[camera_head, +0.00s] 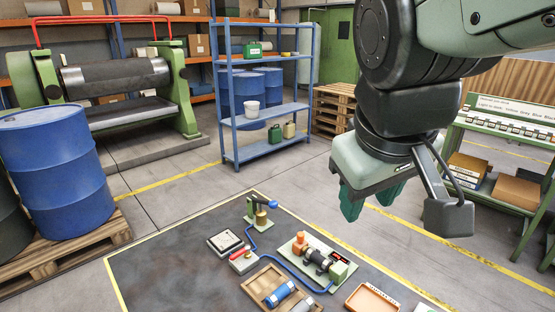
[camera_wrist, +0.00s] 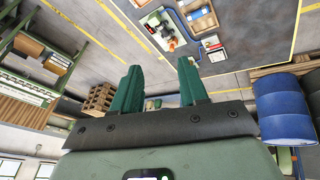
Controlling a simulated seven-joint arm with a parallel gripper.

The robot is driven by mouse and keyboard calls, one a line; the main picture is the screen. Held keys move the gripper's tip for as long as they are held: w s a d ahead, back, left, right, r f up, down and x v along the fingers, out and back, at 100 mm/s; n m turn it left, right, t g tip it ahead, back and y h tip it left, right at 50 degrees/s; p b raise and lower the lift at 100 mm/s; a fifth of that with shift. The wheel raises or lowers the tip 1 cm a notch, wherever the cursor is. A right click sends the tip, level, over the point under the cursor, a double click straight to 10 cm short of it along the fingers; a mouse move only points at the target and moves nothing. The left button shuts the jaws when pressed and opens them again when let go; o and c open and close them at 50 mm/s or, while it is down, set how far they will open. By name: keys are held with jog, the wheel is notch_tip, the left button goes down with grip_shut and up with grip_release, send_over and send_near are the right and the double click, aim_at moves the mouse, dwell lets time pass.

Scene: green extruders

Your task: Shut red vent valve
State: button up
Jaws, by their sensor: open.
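A small green extruder (camera_head: 316,257) with a black barrel and an orange hopper stands on a pale green base on the dark mat. My gripper (camera_head: 368,202) hangs well above the mat's right back side, open and empty, touching nothing. In the wrist view its two green fingers (camera_wrist: 160,70) are apart, and the extruder (camera_wrist: 158,30) shows beyond them.
A wooden tray (camera_head: 258,297) with blue and grey cylinders and an orange tray (camera_head: 372,299) lie at the mat's front. A blue hose (camera_head: 290,268) runs across the mat (camera_head: 170,262). Blue shelves (camera_head: 265,147) and a green rack (camera_head: 500,200) stand behind. The mat's left is clear.

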jog(key=w+a+f+n, duration=0.2)
jog(key=w+a+n, duration=0.1)
jog(key=w+n, duration=0.3)
jog(key=n+g+y, duration=0.3)
jog(key=n, duration=1.4)
send_over(238, 253)
jog(key=s+d, duration=0.2)
notch_tip(238, 253, down, 26)
jog(key=x, duration=1.1)
jog(key=shift+f, duration=0.2)
grip_shut()
